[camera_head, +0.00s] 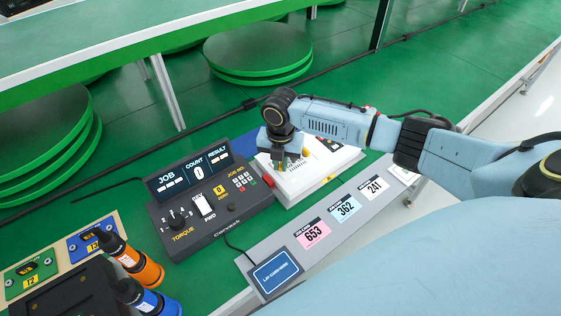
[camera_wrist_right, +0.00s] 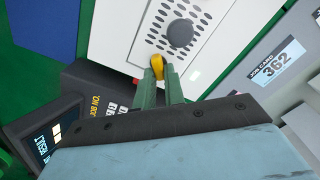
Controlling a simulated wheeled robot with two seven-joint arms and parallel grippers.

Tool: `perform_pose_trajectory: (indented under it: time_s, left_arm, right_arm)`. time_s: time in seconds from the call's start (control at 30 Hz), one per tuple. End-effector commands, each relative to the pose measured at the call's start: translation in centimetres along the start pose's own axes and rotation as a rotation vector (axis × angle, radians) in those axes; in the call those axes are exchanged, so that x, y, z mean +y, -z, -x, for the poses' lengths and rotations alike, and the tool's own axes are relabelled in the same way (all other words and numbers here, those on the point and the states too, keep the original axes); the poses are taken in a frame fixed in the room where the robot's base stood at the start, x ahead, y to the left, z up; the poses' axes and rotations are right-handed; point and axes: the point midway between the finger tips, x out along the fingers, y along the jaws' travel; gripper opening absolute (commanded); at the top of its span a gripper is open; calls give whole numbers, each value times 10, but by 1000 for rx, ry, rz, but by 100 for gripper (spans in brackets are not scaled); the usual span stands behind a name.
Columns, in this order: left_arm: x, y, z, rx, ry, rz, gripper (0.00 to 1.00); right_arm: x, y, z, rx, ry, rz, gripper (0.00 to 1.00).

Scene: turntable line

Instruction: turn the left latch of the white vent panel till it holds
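The white vent panel (camera_head: 300,188) lies on the bench right of the dark controller box. In the right wrist view the panel (camera_wrist_right: 112,42) shows slots and a round dark knob (camera_wrist_right: 180,33). A yellow latch (camera_wrist_right: 157,65) sits near its edge; I take it as the left latch. My right gripper (camera_head: 281,163) is low over the panel's left part. In the wrist view its green fingers (camera_wrist_right: 161,82) are close together, with the latch between their tips. The latch's exact angle is partly hidden. My left gripper is not in view.
The controller box (camera_head: 215,208) stands close left of the panel. A grey strip with job cards (camera_head: 345,206) runs along the front. Orange (camera_head: 137,262) and blue (camera_head: 150,298) tools stand at the lower left. Green discs (camera_head: 258,48) are stacked behind the bench.

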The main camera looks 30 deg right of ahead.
Motion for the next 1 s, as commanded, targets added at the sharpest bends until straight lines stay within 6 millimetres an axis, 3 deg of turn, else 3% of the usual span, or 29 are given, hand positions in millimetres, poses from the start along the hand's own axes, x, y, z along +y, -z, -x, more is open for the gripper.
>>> perform_pose_trajectory:
  time_s: [0.07, 0.47, 1.0]
  left_arm:
    - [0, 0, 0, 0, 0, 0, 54]
    - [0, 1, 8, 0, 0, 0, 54]
    - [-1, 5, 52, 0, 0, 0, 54]
  right_arm:
    - [0, 0, 0, 0, 0, 0, 0]
    - [0, 0, 2, 1, 2, -47, 0]
    - [3, 0, 3, 2, 2, -424, 0]
